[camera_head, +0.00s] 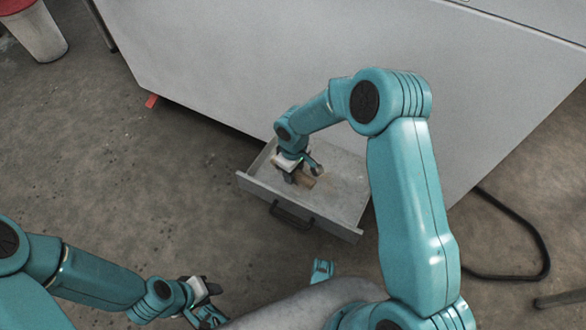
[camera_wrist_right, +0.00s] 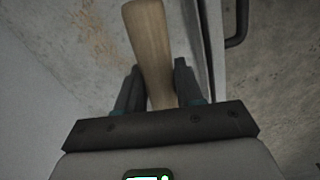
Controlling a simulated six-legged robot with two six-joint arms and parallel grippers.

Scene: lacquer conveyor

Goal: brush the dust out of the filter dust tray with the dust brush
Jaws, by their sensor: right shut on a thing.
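The filter dust tray (camera_head: 340,200) is a grey drawer pulled out from under the grey machine, with a black handle on its front. My right gripper (camera_head: 301,177) is down inside the tray, shut on the wooden handle of the dust brush (camera_wrist_right: 150,45). The brush also shows in the head view (camera_head: 307,182); its bristles are hidden. Brownish dust (camera_wrist_right: 100,35) lies on the tray floor to the left of the brush in the right wrist view. My left gripper (camera_head: 213,302) is open and empty, low in the head view, away from the tray.
The grey machine (camera_head: 230,60) stands behind and above the tray. A black hose or cable (camera_head: 530,235) lies on the concrete floor at the right. A white bin (camera_head: 40,35) with a red top stands at the far left. The floor left of the tray is clear.

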